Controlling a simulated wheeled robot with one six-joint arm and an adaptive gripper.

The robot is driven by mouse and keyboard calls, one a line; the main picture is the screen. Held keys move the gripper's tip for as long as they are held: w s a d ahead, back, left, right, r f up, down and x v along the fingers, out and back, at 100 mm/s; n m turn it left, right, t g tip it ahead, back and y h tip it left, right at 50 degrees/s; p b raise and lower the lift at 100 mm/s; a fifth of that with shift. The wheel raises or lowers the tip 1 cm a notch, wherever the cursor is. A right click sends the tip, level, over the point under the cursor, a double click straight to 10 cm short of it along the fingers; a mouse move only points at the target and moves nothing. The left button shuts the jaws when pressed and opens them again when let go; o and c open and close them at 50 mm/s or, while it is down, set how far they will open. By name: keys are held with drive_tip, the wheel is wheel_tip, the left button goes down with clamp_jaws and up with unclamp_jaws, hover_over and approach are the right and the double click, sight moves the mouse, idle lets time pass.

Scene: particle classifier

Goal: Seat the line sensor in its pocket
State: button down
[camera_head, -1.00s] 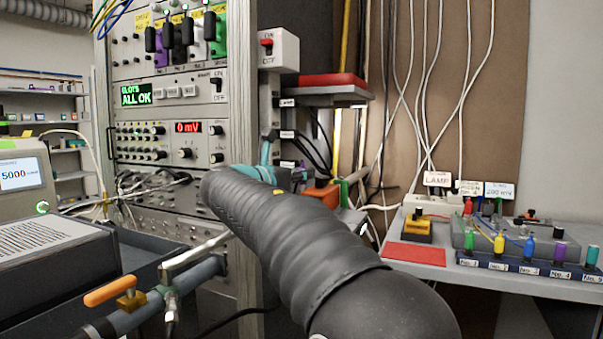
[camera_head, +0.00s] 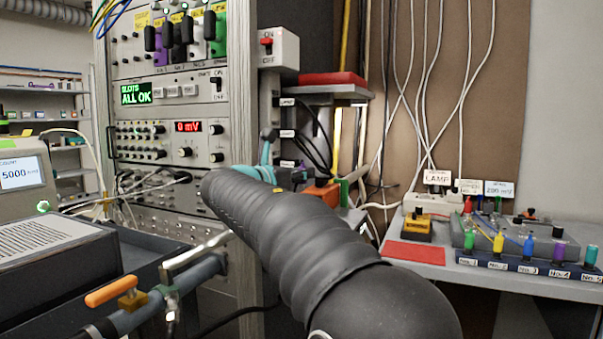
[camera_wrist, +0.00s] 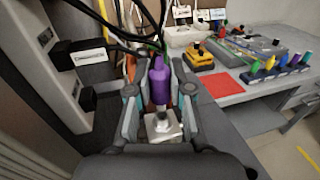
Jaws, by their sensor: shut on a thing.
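My gripper (camera_wrist: 160,85) is closed around a purple cylindrical piece (camera_wrist: 160,82), gripped between its grey and teal fingers. I cannot tell for sure that the purple piece is the line sensor. In the head view my gripper (camera_head: 283,165) is largely hidden behind my dark forearm, beside the instrument rack (camera_head: 243,120). I cannot make out the pocket in either view.
A rack post with black plugs (camera_wrist: 82,52) stands close left of my gripper. Dark cables (camera_wrist: 115,25) hang ahead of it. An orange box (camera_head: 322,194) sits near the gripper. A grey bench (camera_head: 460,272) with a red mat (camera_head: 414,254) and coloured plugs lies to the right.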

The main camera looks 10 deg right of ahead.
sight(301, 184)
drive_tip(key=shift+f+b, duration=0.7)
drive_tip(key=shift+f, duration=0.8)
drive_tip(key=c, duration=1)
unclamp_jaws()
drive_tip(key=v, duration=1.2)
